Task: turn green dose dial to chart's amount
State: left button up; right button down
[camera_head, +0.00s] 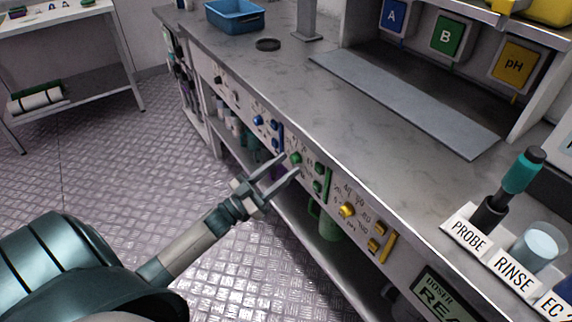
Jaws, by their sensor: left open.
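The green dose dial (296,158) is a small green knob on the front panel of the bench, with printed marks around it and green buttons (319,168) to its right. My left gripper (285,166) is open, its two fingers pointing at the panel just left of and below the green dial. I cannot tell whether a fingertip touches the dial. The dial's exact setting is too small to read. No chart with an amount is readable here. My right gripper is not in view.
A blue dial (258,120) and a yellow dial (347,210) sit on the same panel. A doser screen (437,296) is at lower right. A probe (490,215) and a rinse cup (538,246) stand on the bench top. A blue bin (235,17) is at the back.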

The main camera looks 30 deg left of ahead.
pick_arm(q)
jog(key=shift+w+d+r, duration=0.15)
jog(key=shift+w+r, duration=0.05)
jog(key=shift+w, duration=0.25)
jog(key=shift+c, duration=0.9)
jog(key=c, duration=0.8)
jog(key=shift+c, duration=0.2)
